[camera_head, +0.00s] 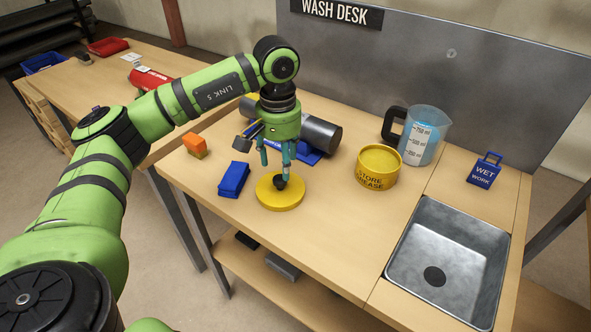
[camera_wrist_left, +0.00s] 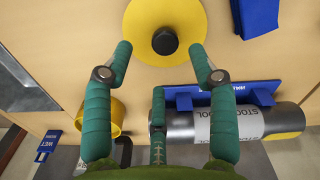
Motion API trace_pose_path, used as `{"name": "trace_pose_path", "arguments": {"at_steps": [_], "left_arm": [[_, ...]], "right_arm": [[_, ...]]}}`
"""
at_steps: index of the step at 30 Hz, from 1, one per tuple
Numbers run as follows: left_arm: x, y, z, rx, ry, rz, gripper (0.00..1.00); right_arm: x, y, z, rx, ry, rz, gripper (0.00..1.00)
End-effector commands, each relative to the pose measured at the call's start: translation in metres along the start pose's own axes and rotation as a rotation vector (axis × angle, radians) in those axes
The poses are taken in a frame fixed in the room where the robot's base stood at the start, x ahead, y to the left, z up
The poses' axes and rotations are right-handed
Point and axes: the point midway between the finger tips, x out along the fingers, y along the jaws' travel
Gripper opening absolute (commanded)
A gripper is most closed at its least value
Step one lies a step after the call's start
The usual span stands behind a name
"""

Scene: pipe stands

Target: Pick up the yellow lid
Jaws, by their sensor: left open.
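The yellow lid (camera_head: 281,193) is a flat round disc with a black knob, lying on the wooden desk. It also shows at the top of the left wrist view (camera_wrist_left: 150,22), with its black knob (camera_wrist_left: 165,41) between and a little beyond my fingertips. My left gripper (camera_head: 279,178) points down just above the lid, by the knob. Its green fingers (camera_wrist_left: 161,46) are apart and hold nothing. My right gripper is not in view.
A yellow tub (camera_head: 379,168) marked grease stands to the right, near a measuring jug (camera_head: 424,135) and the sink (camera_head: 447,262). A metal pipe (camera_head: 320,133) on a blue stand lies behind my gripper.

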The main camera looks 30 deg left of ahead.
Motion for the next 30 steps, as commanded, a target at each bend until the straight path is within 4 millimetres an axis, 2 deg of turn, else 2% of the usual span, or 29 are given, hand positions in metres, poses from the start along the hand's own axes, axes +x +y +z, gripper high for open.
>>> {"name": "trace_pose_path", "arguments": {"at_steps": [3, 9, 13, 18, 23, 26, 27, 29, 30], "left_arm": [[0.006, -0.003, 0.0, 0.0, -0.003, -0.009, 0.58], [0.027, -0.003, -0.003, 0.0, -0.004, -0.008, 0.58], [0.046, -0.005, -0.007, 0.0, -0.005, -0.008, 0.58], [0.067, -0.004, -0.008, 0.0, -0.002, -0.006, 0.58], [0.07, -0.004, -0.008, 0.001, 0.0, -0.004, 0.58], [0.07, -0.004, -0.008, 0.001, 0.0, -0.004, 0.58], [0.07, -0.004, -0.008, 0.001, 0.0, -0.004, 0.42], [0.07, -0.004, -0.008, 0.001, 0.0, -0.004, 0.18], [0.07, -0.004, -0.008, 0.001, 0.0, -0.004, 0.02]], "right_arm": [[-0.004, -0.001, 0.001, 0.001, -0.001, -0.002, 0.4], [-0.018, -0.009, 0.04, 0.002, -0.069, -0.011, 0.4], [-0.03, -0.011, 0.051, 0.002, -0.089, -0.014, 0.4], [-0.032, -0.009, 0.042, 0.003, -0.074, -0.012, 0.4], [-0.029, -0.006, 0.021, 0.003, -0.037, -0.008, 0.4], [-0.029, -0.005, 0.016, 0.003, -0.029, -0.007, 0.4], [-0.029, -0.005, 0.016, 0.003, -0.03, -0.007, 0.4], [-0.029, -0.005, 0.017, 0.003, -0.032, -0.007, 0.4], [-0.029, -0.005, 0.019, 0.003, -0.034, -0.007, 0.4]]}}
